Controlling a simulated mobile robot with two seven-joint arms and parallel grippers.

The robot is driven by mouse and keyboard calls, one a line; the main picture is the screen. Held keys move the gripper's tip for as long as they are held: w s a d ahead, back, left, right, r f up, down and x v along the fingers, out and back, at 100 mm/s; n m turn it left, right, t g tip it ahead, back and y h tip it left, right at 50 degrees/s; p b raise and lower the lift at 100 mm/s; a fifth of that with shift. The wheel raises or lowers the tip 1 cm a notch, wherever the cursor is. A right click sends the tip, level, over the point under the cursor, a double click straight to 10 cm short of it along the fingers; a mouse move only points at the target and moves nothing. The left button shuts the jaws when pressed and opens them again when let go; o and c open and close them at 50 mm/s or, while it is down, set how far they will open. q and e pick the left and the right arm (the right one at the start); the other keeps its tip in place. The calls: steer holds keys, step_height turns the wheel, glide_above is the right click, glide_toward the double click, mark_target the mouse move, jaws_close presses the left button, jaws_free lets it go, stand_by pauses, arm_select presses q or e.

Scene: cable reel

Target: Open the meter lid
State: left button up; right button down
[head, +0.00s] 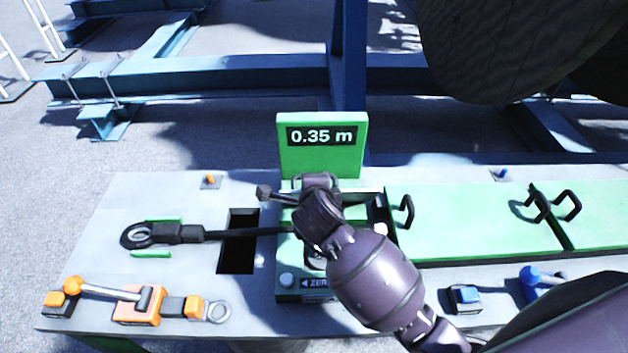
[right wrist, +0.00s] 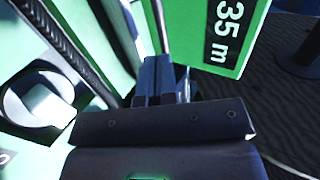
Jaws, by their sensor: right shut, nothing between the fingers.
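The green meter (head: 290,262) sits mid-table. Its upright green display panel (head: 320,160) reads 0.35 m and also shows in the right wrist view (right wrist: 232,35). A black cable (head: 215,236) runs into the meter from the left and shows inside it (right wrist: 62,45), beside a round white-capped part (right wrist: 40,103). My right gripper (head: 316,181) is over the back of the meter, just in front of the display. Its fingers (right wrist: 165,80) are together and empty. My arm hides much of the meter, and I cannot tell the lid's position. My left gripper is out of view.
A dark rod with a blocky end (head: 265,193) sticks out left of my gripper. Green panels with black handles (head: 470,222) lie at the right. An orange-handled tool (head: 135,305) is front left, blue-handled parts (head: 540,280) front right. A rectangular opening (head: 238,258) is left of the meter.

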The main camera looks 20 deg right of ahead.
steer(key=x, duration=0.6)
steer(key=shift+b, duration=0.3)
steer(key=shift+w+f, duration=0.1)
